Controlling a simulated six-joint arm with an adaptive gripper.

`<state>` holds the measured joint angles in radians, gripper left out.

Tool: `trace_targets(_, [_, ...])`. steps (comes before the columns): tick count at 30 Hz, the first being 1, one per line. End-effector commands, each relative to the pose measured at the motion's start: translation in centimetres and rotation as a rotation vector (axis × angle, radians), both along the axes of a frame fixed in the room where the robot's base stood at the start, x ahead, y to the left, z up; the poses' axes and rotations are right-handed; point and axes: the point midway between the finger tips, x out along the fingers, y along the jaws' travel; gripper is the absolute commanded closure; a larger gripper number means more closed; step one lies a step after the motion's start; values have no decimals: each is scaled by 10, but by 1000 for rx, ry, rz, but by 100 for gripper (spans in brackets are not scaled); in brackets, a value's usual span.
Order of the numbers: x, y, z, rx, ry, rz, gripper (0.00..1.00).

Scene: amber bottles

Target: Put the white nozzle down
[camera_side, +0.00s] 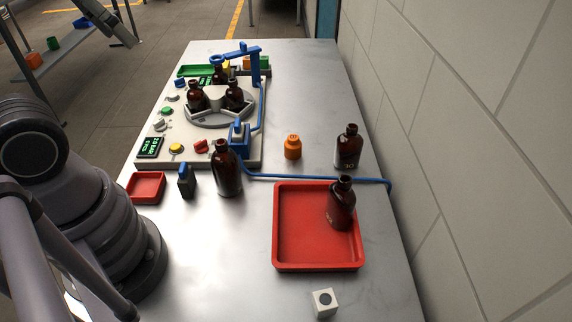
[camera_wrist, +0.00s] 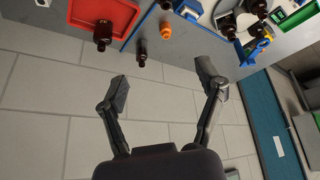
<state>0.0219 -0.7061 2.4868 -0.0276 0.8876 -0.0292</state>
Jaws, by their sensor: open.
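A small white block with a dark round mark (camera_side: 324,303), which looks like the white nozzle, rests on the bare metal table near the front edge, below the large red tray. It also shows, cut off, at the top left of the wrist view (camera_wrist: 43,3). My gripper (camera_wrist: 162,72) is open and empty in the wrist view, its two fingers spread apart. The wrist view is upside down; the wall lies behind the fingers, and the nozzle is well away from them. In the side view, I cannot make out my fingers.
The large red tray (camera_side: 283,228) holds an amber bottle (camera_side: 341,207). Amber bottles (camera_side: 227,170) (camera_side: 348,147) and an orange jar (camera_side: 292,147) stand nearby. A small red tray (camera_side: 146,187) is left. A blue tube (camera_side: 320,179) crosses the table. A wall bounds the right.

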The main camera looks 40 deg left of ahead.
Motion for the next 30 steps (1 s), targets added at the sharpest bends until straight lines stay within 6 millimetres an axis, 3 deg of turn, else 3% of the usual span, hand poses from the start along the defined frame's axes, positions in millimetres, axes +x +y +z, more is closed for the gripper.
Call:
trace_targets(5, [44,-48,-14,-186,141,59,30])
trace_targets(8, [72,-88,-32,-302,257,140,30])
trace_targets(14, [107,-177,-91,-440,505,370,30])
trace_targets(18, [112,-236,-150,-460,659,574,30])
trace_targets(21, [106,-267,-191,-447,734,713,30])
trace_targets(25, [96,-292,-232,-422,784,848,30])
trace_targets(30, [89,-304,-256,-405,804,922,30])
